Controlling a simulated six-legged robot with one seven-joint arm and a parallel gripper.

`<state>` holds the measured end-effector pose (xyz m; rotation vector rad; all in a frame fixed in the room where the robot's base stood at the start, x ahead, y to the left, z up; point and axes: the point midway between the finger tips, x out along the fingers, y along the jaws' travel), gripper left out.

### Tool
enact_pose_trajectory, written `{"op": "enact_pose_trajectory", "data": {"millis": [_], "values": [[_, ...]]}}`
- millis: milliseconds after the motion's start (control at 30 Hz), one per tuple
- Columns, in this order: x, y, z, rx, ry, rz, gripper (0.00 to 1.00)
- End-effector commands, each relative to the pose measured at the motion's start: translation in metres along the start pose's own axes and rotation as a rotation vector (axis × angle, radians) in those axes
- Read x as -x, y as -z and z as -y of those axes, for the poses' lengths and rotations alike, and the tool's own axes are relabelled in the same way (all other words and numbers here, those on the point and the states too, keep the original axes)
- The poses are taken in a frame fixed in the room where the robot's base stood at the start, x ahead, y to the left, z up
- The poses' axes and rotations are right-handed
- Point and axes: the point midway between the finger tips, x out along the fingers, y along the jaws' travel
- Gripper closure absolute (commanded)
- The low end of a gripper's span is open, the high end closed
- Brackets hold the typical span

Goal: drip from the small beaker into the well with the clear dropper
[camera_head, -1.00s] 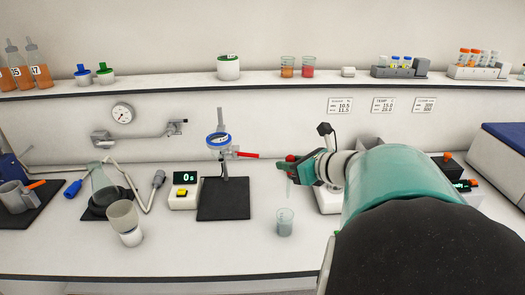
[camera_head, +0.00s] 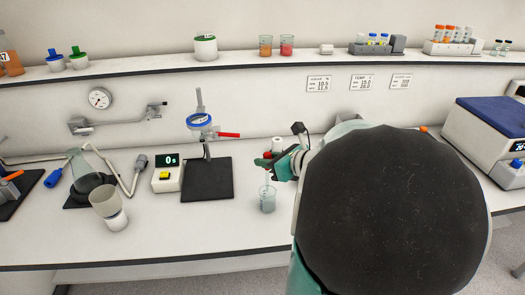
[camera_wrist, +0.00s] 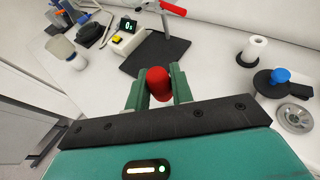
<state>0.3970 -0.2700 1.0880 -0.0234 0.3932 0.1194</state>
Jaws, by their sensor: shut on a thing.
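My gripper (camera_head: 268,161) is shut on the red bulb (camera_wrist: 158,83) of the dropper, which sits between the two green fingers in the wrist view. The thin clear tube (camera_head: 267,179) hangs down from the gripper in the head view. The small beaker (camera_head: 267,204), clear with a little bluish tint, stands on the bench directly below. The tube reaches down to the beaker's mouth; I cannot tell how far inside the tip is. The beaker is hidden in the wrist view. I cannot make out the well for sure in either view.
A stand with a black base (camera_head: 207,180) and red handle (camera_head: 229,135) is left of the beaker. A white roll (camera_wrist: 254,48) and a grey disc (camera_wrist: 295,117) are at right in the wrist view.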

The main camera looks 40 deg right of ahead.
Motion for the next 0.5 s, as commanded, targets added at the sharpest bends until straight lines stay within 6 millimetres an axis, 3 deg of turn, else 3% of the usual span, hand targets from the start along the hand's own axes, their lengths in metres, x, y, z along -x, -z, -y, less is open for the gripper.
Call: {"op": "enact_pose_trajectory", "data": {"millis": [500], "values": [[-0.015, 0.040, -0.001, -0.004, -0.001, -0.001, 0.85]]}}
